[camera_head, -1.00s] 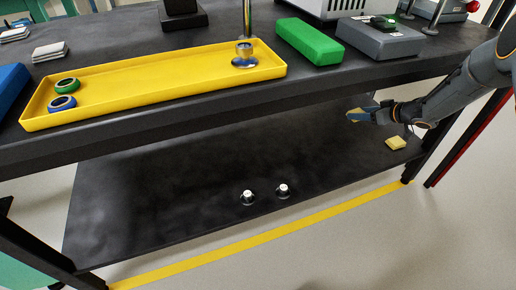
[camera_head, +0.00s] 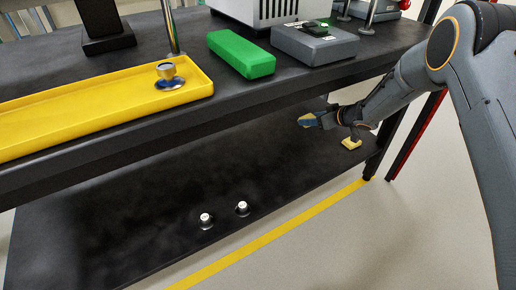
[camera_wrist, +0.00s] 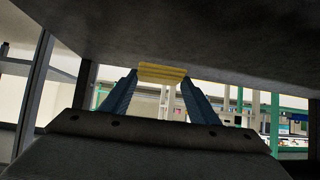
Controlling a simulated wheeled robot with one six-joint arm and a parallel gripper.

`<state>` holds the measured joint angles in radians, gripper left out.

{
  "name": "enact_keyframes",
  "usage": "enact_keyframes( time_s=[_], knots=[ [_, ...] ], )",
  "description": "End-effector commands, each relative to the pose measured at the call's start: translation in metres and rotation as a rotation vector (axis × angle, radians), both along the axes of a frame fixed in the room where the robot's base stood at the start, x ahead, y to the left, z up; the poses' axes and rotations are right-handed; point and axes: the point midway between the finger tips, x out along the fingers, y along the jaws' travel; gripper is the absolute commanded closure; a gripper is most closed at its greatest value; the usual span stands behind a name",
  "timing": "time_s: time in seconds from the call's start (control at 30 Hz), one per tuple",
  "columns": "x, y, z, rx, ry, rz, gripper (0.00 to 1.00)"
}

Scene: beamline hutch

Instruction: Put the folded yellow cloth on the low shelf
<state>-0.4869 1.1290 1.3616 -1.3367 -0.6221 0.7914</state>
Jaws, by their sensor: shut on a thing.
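My gripper (camera_head: 310,121) is between the dark table top and the low shelf (camera_head: 130,210), over the shelf's right part. In the wrist view its two blue fingers are shut on the folded yellow cloth (camera_wrist: 162,73), whose layered edge shows between the fingertips. The held cloth appears above the shelf surface; the exact gap is hard to tell.
Two small white-topped items (camera_head: 206,219) stand near the shelf's front edge. The shelf's middle and left are clear. The table top overhangs the shelf; a yellow tray (camera_head: 95,110), a green box (camera_head: 241,53) and a grey device (camera_head: 314,45) are on it. A table leg stands at right.

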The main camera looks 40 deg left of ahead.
Motion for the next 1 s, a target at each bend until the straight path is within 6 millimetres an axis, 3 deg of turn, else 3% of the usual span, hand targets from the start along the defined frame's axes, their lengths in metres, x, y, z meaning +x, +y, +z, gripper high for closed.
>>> enact_keyframes(
  time_s=[0.17,0.8,1.0],
  knots=[
    [0.001,-0.002,-0.010,-0.001,0.001,-0.001,0.70],
    [0.002,-0.004,-0.097,-0.001,0.001,-0.004,0.70],
    [0.003,-0.004,-0.100,0.001,-0.001,-0.004,0.70]
  ],
)
